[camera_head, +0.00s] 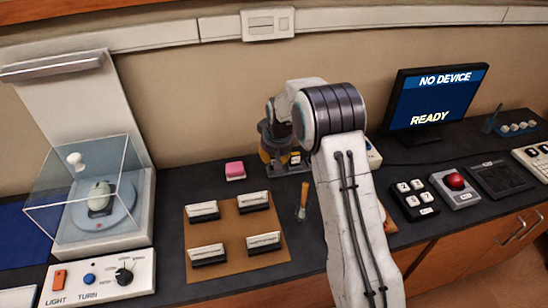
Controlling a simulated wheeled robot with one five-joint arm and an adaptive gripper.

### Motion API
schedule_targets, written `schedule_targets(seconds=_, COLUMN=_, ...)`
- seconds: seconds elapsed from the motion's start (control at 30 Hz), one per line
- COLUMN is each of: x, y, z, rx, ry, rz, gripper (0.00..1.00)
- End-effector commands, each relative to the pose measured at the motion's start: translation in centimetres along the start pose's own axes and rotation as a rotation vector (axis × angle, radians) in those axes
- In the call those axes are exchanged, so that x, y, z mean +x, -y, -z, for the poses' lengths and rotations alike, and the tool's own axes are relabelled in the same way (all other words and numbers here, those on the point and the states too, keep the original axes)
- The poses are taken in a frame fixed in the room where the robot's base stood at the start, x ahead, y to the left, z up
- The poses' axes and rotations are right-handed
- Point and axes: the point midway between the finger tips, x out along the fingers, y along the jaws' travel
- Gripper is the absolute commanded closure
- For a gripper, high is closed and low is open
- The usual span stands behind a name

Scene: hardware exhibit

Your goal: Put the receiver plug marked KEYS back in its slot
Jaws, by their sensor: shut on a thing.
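My gripper (279,148) is at the back of the counter, left of my arm's big dark joint. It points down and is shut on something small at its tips. The fingers and that thing are small and partly covered, so I cannot read a KEYS mark on it. A low dark block (286,168) with a small pale and yellow detail sits right under the gripper. I cannot tell whether the held thing touches it, and no slot can be made out. The monitor (434,97) at right reads NO DEVICE and READY.
A pink block (235,170) lies left of my gripper. A brown board (236,225) with several label holders and an orange-handled tool (303,200) are in front. A glass case (88,190) stands at left. A key pad (413,199) and red button (455,181) are at right.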

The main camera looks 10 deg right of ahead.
Motion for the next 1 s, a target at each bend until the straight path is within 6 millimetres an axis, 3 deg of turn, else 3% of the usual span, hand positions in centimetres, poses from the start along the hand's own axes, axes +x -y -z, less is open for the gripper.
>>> schedule_targets(seconds=0.83, x=0.88, y=0.01, z=-0.30, rx=0.000, ry=0.000, rz=0.000, gripper=1.00)
schedule_targets(seconds=0.87, x=0.88, y=0.01, z=-0.30, rx=0.000, ry=0.000, rz=0.000, gripper=0.80)
schedule_targets(seconds=1.0, x=0.87, y=0.01, z=-0.30, rx=0.000, ry=0.000, rz=0.000, gripper=0.68)
